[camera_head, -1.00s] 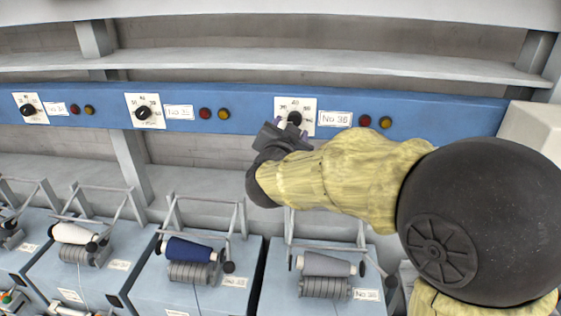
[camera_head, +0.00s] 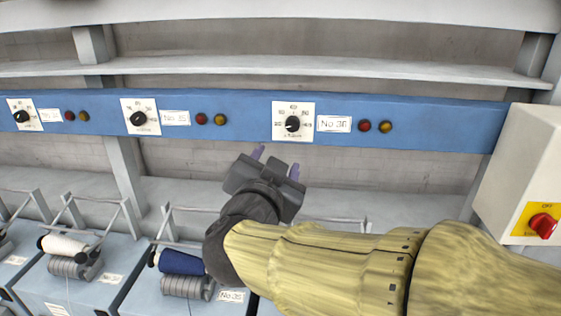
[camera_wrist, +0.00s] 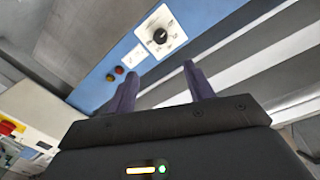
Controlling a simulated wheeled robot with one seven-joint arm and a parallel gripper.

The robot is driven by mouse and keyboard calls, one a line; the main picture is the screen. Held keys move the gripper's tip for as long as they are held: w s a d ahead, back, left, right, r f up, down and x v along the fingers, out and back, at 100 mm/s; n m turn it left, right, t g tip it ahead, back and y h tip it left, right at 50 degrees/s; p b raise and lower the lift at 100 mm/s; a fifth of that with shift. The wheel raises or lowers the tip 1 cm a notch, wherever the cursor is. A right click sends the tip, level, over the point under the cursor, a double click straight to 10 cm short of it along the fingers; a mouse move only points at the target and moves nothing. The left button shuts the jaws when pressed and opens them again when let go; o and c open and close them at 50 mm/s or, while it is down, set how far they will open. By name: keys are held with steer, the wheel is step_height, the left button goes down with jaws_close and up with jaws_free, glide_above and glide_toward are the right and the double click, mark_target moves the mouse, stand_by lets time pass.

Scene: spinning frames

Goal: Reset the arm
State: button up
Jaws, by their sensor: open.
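My gripper (camera_head: 276,160) is open and empty in the head view, below and a little left of the black dial (camera_head: 292,124) labelled No 36. In the wrist view, the two purple fingers (camera_wrist: 160,82) stand apart with nothing between them. The same dial shows in the wrist view (camera_wrist: 160,36), beyond the fingertips and apart from them. My yellow arm comes in from the lower right and hides the spindle unit under No 36.
A blue rail (camera_head: 240,108) carries more dials, red buttons (camera_head: 365,126) and yellow buttons. A white box with a red switch (camera_head: 542,225) stands at the right. Spindle units with a blue bobbin (camera_head: 181,262) and a white bobbin (camera_head: 66,245) stand at the lower left.

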steer(key=w+d+f+n+g+y, duration=0.2)
steer(key=d+f+n+g, duration=0.1)
steer(key=f, duration=0.5)
steer(key=w+d+f+n+g+y, duration=0.2)
steer(key=f+n, duration=0.1)
steer(key=f, duration=0.4)
steer(key=s+d+f+g+h, duration=0.2)
steer(key=s+d+f+g, duration=0.8)
steer(key=s+d+f, duration=0.3)
step_height(320, 180, down, 4)
steer(key=shift+s+d+r+b, duration=0.2)
steer(key=shift+s+d+b, duration=0.1)
steer(key=shift+d, duration=0.7)
steer(key=shift+w+d, duration=0.1)
steer(key=shift+w, duration=0.05)
